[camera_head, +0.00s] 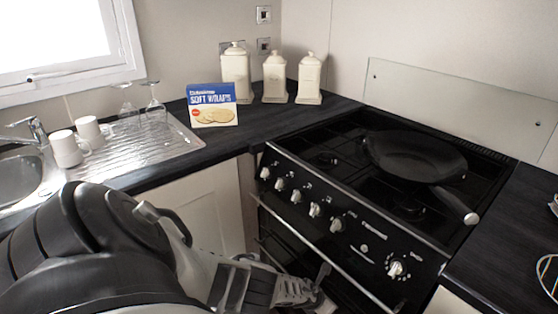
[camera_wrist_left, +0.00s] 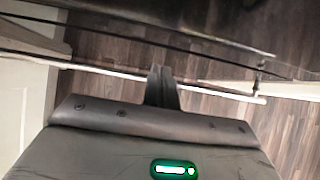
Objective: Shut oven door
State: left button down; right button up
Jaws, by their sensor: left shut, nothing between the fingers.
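The black oven (camera_head: 300,240) stands under the hob, with a row of silver knobs on its front panel. Its door front shows only partly below the knobs, behind my left arm; I cannot tell from the head view how far it is open. In the left wrist view a long pale bar (camera_wrist_left: 110,70), seemingly a door handle, crosses above a wood floor. My left gripper (camera_head: 322,282) is low in front of the oven. Its fingers, in the left wrist view (camera_wrist_left: 162,85), are shut and empty, close to the bar; contact is unclear. My right gripper is out of view.
A black frying pan (camera_head: 415,157) sits on the hob, its handle toward the front right. Cream canisters (camera_head: 275,78), a wraps box (camera_head: 212,105), mugs (camera_head: 66,150) and glasses stand on the left counter and drainer. A cream cupboard (camera_head: 205,210) is left of the oven.

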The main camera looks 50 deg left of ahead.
pick_arm(q)
jog(key=s+p, duration=0.3)
jog(key=s, duration=0.9)
jog(key=shift+s+d+r, duration=0.25)
jog(key=shift+d+r, duration=0.05)
jog(key=shift+d, duration=0.05)
